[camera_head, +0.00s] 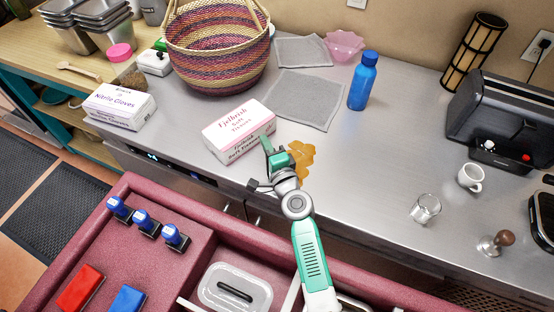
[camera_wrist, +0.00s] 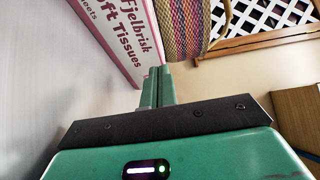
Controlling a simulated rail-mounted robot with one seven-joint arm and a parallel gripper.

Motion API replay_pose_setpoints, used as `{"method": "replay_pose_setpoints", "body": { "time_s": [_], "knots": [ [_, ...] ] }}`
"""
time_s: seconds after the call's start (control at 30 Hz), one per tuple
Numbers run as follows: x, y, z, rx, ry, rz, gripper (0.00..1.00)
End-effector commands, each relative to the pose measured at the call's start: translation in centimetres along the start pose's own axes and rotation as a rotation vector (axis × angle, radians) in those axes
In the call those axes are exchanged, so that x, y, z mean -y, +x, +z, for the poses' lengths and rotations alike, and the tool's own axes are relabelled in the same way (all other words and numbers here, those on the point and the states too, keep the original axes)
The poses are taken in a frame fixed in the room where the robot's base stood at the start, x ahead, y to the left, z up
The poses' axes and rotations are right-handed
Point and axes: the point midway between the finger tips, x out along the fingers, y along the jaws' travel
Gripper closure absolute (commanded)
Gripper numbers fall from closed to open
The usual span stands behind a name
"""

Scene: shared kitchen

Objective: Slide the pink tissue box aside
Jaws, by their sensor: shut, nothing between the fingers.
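The pink-and-white tissue box (camera_head: 238,130) lies on the steel counter (camera_head: 330,170), near its front edge. My gripper (camera_head: 267,144) is at the box's right end, close against it; I cannot tell whether they touch. In the wrist view the shut green fingers (camera_wrist: 157,85) are together and empty, with the tissue box (camera_wrist: 122,32) just beyond and to their left. An orange-brown spill (camera_head: 301,156) lies on the counter just right of the gripper, partly hidden by my arm.
A white nitrile gloves box (camera_head: 120,107) stands left of the tissue box, with bare counter between. A woven basket (camera_head: 216,50) stands behind it. Grey cloths (camera_head: 303,98) lie behind right, beside a blue bottle (camera_head: 363,82). A mug (camera_head: 470,177) and glass (camera_head: 425,208) stand at right.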

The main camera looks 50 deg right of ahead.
Motion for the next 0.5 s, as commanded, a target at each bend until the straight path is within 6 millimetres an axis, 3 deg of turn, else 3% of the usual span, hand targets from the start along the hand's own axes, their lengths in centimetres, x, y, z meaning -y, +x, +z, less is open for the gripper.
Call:
{"method": "replay_pose_setpoints", "body": {
  "time_s": [0.3, 0.5],
  "knots": [
    [0.0, -7.9, -0.4, 0.001, 0.0, 0.002, 1.0],
    [0.0, -10.2, -0.4, 0.001, 0.0, 0.001, 1.0]
  ]
}}
